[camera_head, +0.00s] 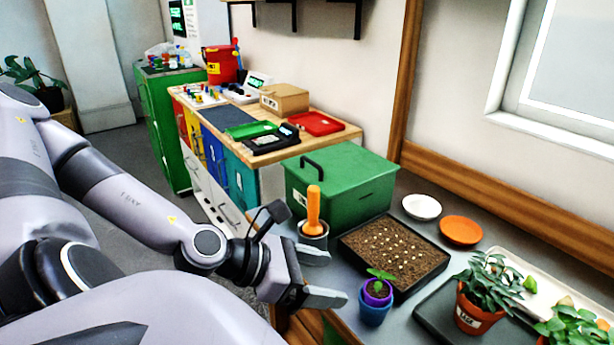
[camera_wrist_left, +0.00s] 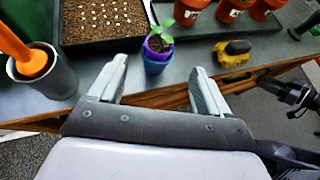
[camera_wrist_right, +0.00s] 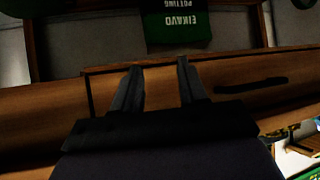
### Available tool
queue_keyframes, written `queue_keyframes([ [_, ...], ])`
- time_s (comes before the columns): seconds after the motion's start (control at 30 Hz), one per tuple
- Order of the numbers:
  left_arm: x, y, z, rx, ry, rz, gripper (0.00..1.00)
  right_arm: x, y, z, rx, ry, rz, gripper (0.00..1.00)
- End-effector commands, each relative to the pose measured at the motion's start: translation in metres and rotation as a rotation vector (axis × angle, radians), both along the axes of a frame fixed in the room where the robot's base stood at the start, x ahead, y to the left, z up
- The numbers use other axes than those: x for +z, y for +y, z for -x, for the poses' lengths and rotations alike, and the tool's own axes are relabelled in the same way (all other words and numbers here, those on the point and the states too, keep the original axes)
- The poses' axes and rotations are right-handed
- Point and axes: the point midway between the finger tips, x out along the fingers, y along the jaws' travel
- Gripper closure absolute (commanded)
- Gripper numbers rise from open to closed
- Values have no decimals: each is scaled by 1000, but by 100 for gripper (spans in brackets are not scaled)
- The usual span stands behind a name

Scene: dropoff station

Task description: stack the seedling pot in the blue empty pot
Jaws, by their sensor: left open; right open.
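The seedling pot (camera_head: 377,290) is small and purple, with a green seedling, and sits upright in the top of the blue pot (camera_head: 374,312) near the bench's front edge. In the left wrist view, the purple pot (camera_wrist_left: 157,46) also shows with its rim above the blue pot (camera_wrist_left: 156,64). My left gripper (camera_head: 322,277) is open and empty, just left of the pots; in its wrist view they stand beyond the fingertips, apart from them. My right gripper (camera_wrist_right: 159,68) is open and empty in front of a wooden drawer front (camera_wrist_right: 220,85).
A grey cup with an orange-handled tool (camera_head: 313,215) stands behind my left gripper. A seed tray (camera_head: 395,250) and a green box (camera_head: 340,185) lie behind the pots. A potted plant (camera_head: 480,295) stands on a black tray to the right. A yellow-black object (camera_wrist_left: 232,52) lies nearby.

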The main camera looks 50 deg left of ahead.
Motion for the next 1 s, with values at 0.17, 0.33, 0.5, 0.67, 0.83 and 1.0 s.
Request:
queue_keyframes([
  [0.17,10,6,10,1,-2,-4,22,15,0,0,0,-1,0,57],
  [0.33,13,9,17,1,-1,-2,22,21,0,0,0,-1,0,57],
  [0.5,13,10,20,1,0,0,22,23,0,0,1,-1,-1,57],
  [0.67,13,10,21,0,-1,0,22,22,0,0,1,-1,-1,57],
  [0.83,13,10,21,0,0,0,22,22,0,0,1,-1,-1,57],
  [1.0,13,10,21,0,0,0,22,22,0,0,1,-1,-1,57],
])
